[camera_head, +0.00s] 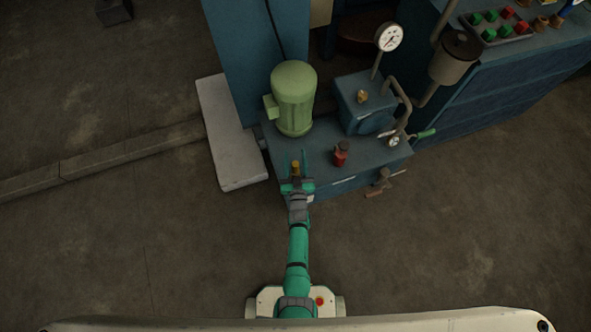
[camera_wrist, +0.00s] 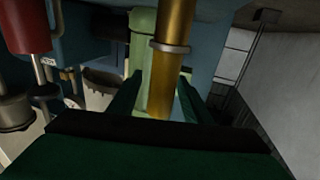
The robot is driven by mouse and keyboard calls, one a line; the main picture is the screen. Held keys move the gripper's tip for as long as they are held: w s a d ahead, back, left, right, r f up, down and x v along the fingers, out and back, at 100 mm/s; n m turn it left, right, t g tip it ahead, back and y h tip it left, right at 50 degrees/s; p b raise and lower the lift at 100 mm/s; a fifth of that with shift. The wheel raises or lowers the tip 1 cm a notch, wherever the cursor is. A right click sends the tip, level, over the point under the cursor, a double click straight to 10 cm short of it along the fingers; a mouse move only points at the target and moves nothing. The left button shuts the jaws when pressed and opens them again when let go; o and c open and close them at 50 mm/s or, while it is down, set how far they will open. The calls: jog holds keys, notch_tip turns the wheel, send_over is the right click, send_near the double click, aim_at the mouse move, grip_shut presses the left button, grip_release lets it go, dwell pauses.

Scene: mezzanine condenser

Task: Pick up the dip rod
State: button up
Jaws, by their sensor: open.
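A brass-coloured rod, which looks like the dip rod (camera_head: 295,167), stands at the front left of the blue machine's top, in front of the green motor. In the wrist view the dip rod (camera_wrist: 174,45) is large, with a grey ring around it. My gripper (camera_head: 295,172) is open, with its green fingers on either side of the rod. In the wrist view my gripper (camera_wrist: 160,98) has the rod between its fingers. A gap shows on the left; contact on the right is unclear. The rod's lower end is hidden by my gripper.
The green motor (camera_head: 294,98) stands just behind. A red-topped fitting (camera_head: 340,150) stands to the right on the blue machine (camera_head: 330,182). A gauge (camera_head: 389,37), pipes and a green-handled lever (camera_head: 423,134) are farther right. A pale block (camera_head: 238,165) lies left. Floor in front is clear.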

jog(key=shift+w, duration=0.15)
grip_shut()
jog(key=shift+r, duration=0.2)
notch_tip(320, 180, up, 20)
jog(key=shift+r, duration=0.15)
dwell(1.4)
dwell(0.4)
dwell(0.4)
